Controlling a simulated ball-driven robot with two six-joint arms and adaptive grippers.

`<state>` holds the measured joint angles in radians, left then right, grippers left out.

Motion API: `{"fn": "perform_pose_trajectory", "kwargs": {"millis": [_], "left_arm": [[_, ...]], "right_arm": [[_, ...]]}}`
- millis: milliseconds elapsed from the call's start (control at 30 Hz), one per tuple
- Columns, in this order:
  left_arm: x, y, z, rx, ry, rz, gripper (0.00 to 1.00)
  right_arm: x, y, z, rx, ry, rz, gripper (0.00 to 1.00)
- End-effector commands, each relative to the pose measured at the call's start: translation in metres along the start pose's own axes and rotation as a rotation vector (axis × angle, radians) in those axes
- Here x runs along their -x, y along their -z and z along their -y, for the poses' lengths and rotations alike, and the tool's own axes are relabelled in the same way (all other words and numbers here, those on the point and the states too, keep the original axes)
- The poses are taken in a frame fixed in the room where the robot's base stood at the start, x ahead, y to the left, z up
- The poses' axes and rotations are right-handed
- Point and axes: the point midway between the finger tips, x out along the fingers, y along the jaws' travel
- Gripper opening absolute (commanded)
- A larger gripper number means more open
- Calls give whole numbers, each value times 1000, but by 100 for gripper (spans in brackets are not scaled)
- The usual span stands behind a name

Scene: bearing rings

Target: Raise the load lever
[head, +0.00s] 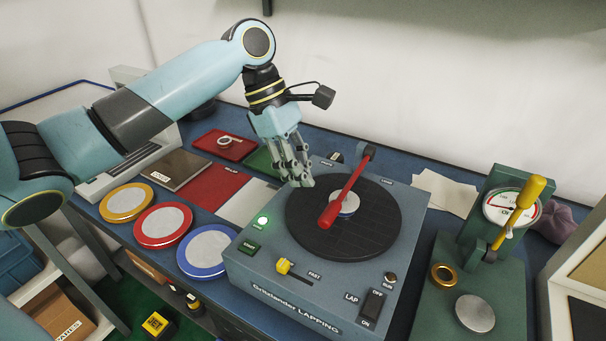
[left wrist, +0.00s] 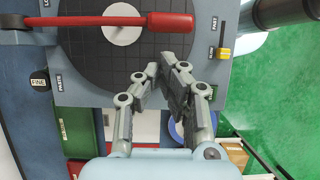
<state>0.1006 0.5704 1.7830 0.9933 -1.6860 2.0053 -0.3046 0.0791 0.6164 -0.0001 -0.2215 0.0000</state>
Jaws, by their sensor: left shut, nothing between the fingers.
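The red load lever (head: 349,183) runs from its pivot at the back of the grey lapping machine (head: 300,285) down over the dark round plate (head: 300,230). Its thick red grip lies low over the plate and partly covers a pale-topped disc (head: 347,205). In the left wrist view the lever (left wrist: 165,22) crosses the top, over the white disc (left wrist: 122,30). My left gripper (head: 306,184) is shut and empty above the plate's back-left edge, left of the lever and apart from it. Its fingers also show in the left wrist view (left wrist: 165,75). My right gripper is out of view.
A gauge stand (head: 490,240) with a yellow-handled lever stands right of the machine. Yellow, red and blue-rimmed discs (head: 163,224) lie to its left. The machine front has a yellow slider (head: 284,266) and a LAP switch (head: 373,304). A green lamp (head: 262,221) is lit.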

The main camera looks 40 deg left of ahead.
Motion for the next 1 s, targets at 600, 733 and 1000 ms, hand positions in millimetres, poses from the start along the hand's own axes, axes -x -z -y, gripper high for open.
{"fn": "perform_pose_trajectory", "kwargs": {"millis": [600,733,1000], "left_arm": [[-76,0,0,-1,1,0,0],[-76,0,0,-1,1,-1,0],[-73,-2,-3,0,0,0,0]], "right_arm": [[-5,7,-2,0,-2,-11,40],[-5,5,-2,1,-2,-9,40],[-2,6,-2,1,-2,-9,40]]}}
